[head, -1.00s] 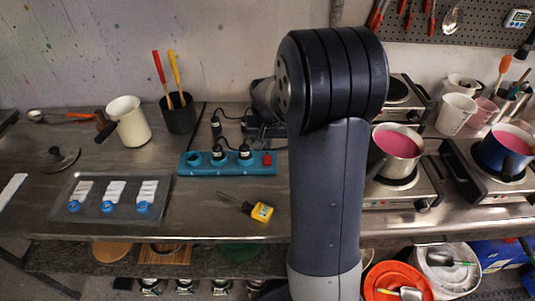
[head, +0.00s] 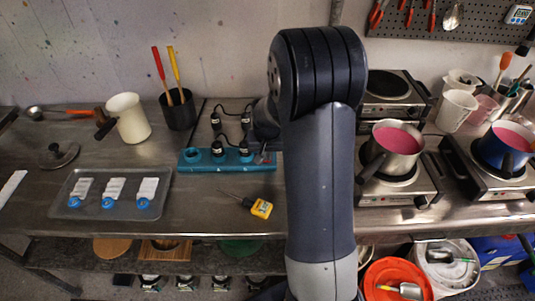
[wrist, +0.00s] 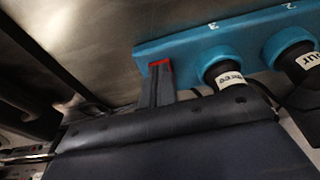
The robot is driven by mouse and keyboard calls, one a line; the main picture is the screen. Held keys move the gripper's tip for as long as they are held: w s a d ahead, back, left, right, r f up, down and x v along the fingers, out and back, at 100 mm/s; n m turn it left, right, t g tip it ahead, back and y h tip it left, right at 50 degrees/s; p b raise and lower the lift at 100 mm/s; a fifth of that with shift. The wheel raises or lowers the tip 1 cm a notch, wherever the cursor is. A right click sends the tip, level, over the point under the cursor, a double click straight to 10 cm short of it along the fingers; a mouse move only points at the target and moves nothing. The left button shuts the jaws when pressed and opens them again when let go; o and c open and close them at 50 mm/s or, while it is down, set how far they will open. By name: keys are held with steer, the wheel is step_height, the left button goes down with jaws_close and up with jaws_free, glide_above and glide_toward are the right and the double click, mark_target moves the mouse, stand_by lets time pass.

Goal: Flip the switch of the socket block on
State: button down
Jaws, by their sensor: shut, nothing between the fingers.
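The teal socket block (head: 208,167) lies on the steel table, with black plugs in some of its sockets. Its red switch (wrist: 163,62) is at the end of the block in the wrist view, partly covered by my fingertips. In the head view the switch is hidden behind my gripper (head: 263,157). My gripper also shows in the wrist view (wrist: 157,80), shut and empty, with its tips right at the switch. I cannot tell whether they press on it or which way the switch is tipped.
A labelled plug (wrist: 223,72) stands close beside my fingers. A yellow-handled screwdriver (head: 260,208) lies in front of the block. A grey tray (head: 65,202) with labelled cards lies to the left. A hot plate with a pan of pink liquid (head: 397,143) stands to the right.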

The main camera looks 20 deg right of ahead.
steer(key=shift+s+f, duration=0.1)
steer(key=shift+f, duration=0.05)
steer(key=shift+w+d+r+p, duration=0.25)
steer(key=shift+w+r+p, duration=0.1)
steer(key=shift+w, duration=0.35)
steer(key=shift+r, duration=0.1)
steer(key=shift+r+p, duration=0.3)
steer(key=p+v, duration=0.2)
steer(key=v, duration=0.2)
steer(key=shift+w, duration=0.2)
steer(key=s+a+r+b, duration=0.1)
steer(key=s+r, duration=0.3)
steer(key=r, duration=0.4)
steer(key=shift+a+b, duration=0.35)
steer(key=shift+b, duration=0.1)
steer(key=shift+f, duration=0.1)
